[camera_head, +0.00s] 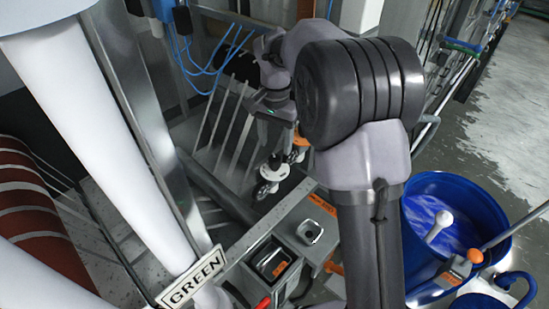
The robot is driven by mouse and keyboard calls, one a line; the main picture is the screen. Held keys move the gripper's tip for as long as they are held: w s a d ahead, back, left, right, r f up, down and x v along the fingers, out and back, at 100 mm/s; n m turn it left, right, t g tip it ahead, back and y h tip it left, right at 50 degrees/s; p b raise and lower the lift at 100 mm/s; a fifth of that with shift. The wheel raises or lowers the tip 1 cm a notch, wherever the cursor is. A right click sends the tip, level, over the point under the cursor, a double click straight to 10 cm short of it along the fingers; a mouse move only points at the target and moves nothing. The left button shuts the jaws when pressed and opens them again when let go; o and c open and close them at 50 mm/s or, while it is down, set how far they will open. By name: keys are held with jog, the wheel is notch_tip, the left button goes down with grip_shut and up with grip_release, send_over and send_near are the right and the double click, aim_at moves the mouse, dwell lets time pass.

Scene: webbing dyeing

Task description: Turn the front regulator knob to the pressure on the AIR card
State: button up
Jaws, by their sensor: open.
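My gripper (282,160) hangs from my wrist at the picture's centre, pointing down beside a row of slanted pale bars. It is small and partly lost among dark and white round parts near its tips, so I cannot make out what, if anything, it touches. It holds nothing that I can see. I cannot pick out the front regulator knob with certainty. No AIR card can be read in this view. My arm's large elbow and upper link hide much of the area to the right of the gripper.
A grey unit with square openings (272,262) and an orange label (322,203) lies below the gripper. Blue hoses (205,68) loop at the upper left. A blue tub (478,190) with a white-ended handle stands right.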

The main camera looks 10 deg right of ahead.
aim_at(275, 158)
notch_tip(275, 158, down, 7)
jog(key=shift+r, duration=0.1)
grip_shut()
dwell(0.3)
jog(key=shift+m+b, duration=0.3)
jog(key=shift+b, duration=0.05)
jog(key=shift+m+b, duration=0.5)
jog(key=shift+m, duration=0.4)
jog(key=shift+m+b, duration=0.7)
jog(key=shift+m, duration=1)
